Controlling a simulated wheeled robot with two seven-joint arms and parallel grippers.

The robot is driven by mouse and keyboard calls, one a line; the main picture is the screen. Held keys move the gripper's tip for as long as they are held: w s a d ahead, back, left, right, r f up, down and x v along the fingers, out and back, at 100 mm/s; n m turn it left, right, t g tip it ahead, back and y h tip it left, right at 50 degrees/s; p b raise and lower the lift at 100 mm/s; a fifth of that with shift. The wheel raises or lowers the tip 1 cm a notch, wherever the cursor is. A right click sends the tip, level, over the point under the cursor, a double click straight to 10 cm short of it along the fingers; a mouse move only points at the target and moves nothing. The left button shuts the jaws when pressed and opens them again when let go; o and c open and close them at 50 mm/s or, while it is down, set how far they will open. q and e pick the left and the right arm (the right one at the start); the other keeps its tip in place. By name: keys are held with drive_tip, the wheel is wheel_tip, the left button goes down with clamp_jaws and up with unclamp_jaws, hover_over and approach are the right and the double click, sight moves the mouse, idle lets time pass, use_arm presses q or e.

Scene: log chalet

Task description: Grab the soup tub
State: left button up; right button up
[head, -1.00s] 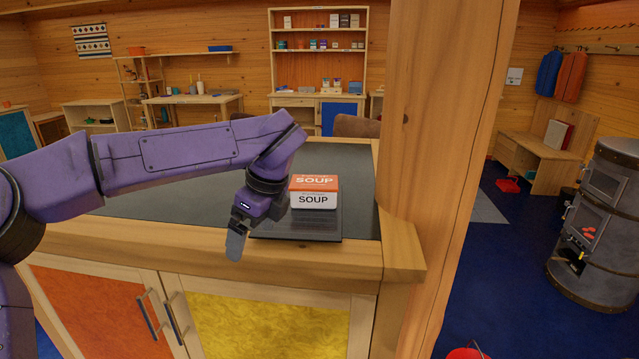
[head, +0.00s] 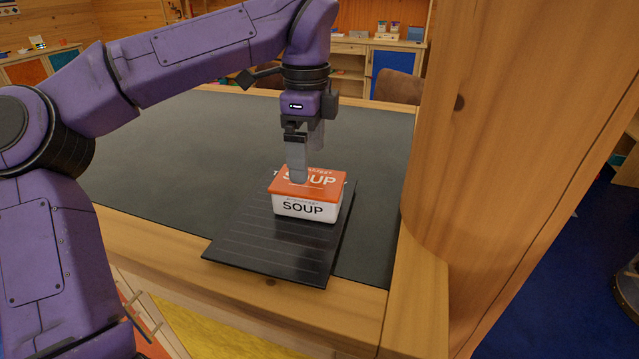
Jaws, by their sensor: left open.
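The soup tub (head: 311,210) has a white body with "SOUP" on its front and an orange lid. It sits upright on a dark ribbed mat (head: 262,245) near the front right of the counter. My left gripper (head: 306,172) points down at the tub from above, with its fingers apart. The near finger overlaps the lid in the picture, and the far finger is partly hidden behind it. I cannot tell whether either finger touches the tub. My right gripper is not in view.
The counter (head: 180,165) has a dark top with a wooden edge and is clear left of the mat. A thick wooden post (head: 510,130) rises close to the right of the tub. A brown chair back (head: 398,87) stands behind the counter.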

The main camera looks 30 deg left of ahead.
sight(309, 191)
use_arm(q)
drive_tip(key=f+p, duration=0.1)
drive_tip(key=f, duration=0.7)
drive_tip(key=shift+s+d+p, duration=0.15)
drive_tip(key=shift+d+p, duration=0.05)
drive_tip(key=shift+p, duration=0.15)
drive_tip(key=shift+s+a+f, duration=0.1)
drive_tip(key=shift+f, duration=0.1)
drive_tip(key=shift+r, duration=0.1)
drive_tip(key=c, duration=1.1)
